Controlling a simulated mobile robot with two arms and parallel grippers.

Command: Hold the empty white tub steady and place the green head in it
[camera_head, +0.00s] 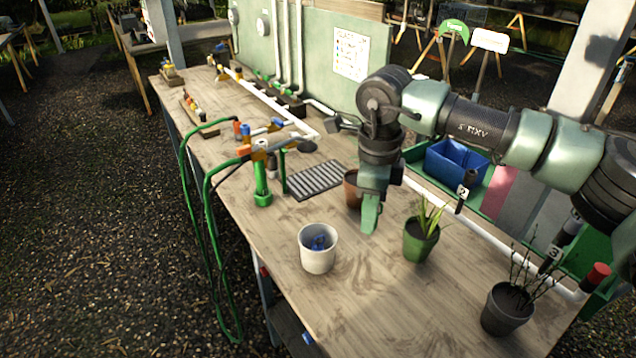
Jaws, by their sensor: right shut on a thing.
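A white tub (318,261) stands upright on the wooden bench, left of the middle of its near part. It is not empty: a small blue thing (319,243) lies in it. My right gripper (373,195) points down, above and right of the tub in the picture, apart from it. It is shut on a green piece (369,216), which looks like the green head; its exact shape and the fingertips are hard to make out. My left gripper is out of view, and nothing is seen holding the tub.
A brown pot (351,188) stands partly hidden behind my right gripper. A green pot with a plant (420,242) is to its right, and a dark pot (507,310) farther right. A green upright pipe (262,184) with hoses stands left. A black grid (316,180) lies behind.

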